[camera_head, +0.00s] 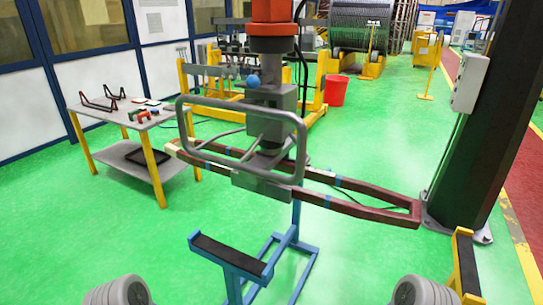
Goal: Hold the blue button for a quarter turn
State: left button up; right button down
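A round blue knob (253,81), which looks like the blue button, sits on the front upper part of a grey machine head (270,100). The head hangs below an orange and dark column (271,12). A grey looped handle bar (240,107) stands out in front of the head, below the knob. Under the head is a long dark red frame (360,197) with blue bands, lying roughly level. Grey rounded parts of my own arms show at the bottom left and bottom right. Neither gripper shows, and nothing touches the knob.
A blue stand (232,255) with a black top is in front of the frame. A grey work table (120,115) with tools is at the left. A dark pillar (487,120) stands at the right. A red bin (336,90) is behind. Green floor (90,225) is clear at left.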

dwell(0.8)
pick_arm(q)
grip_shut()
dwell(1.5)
